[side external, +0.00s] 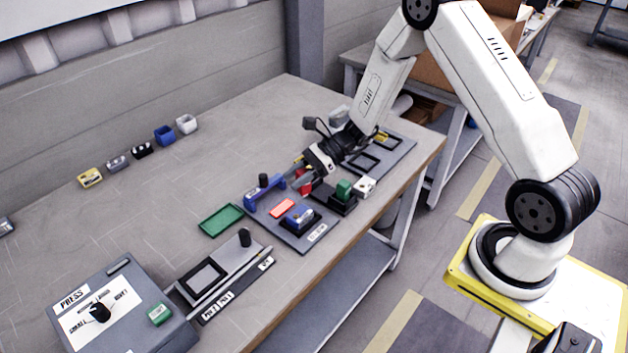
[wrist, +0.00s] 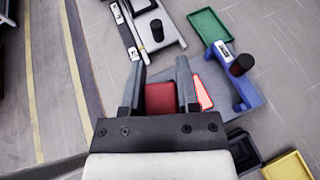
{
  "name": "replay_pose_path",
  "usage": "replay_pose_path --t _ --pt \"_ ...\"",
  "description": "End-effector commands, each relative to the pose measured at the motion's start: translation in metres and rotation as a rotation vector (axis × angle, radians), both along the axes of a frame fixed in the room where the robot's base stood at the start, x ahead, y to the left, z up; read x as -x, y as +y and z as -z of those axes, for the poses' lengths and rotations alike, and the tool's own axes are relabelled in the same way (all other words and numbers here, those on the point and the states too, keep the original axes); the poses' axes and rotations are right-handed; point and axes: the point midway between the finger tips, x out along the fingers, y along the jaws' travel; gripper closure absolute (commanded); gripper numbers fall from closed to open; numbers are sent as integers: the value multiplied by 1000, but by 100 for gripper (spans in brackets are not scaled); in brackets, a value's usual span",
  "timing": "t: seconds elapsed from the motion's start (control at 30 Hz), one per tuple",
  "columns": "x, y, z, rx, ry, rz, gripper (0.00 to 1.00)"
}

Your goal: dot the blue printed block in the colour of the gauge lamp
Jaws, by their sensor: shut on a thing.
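My gripper (side external: 303,178) is shut on a dark red block, which shows between the fingers in the wrist view (wrist: 160,97).
A green block (side external: 343,189) sits in a black holder to the right, beside a white block (side external: 365,187). A green tray (side external: 220,220) lies left of the plate. The grey press box (side external: 125,310) stands front left. Several small blocks line the back, with bare bench between.

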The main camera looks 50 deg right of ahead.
Motion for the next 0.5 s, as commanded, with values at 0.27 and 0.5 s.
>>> replay_pose_path --t 0.27,0.5 --pt "0 0 20 0 1 1 100" --pt "0 0 36 0 0 1 100"
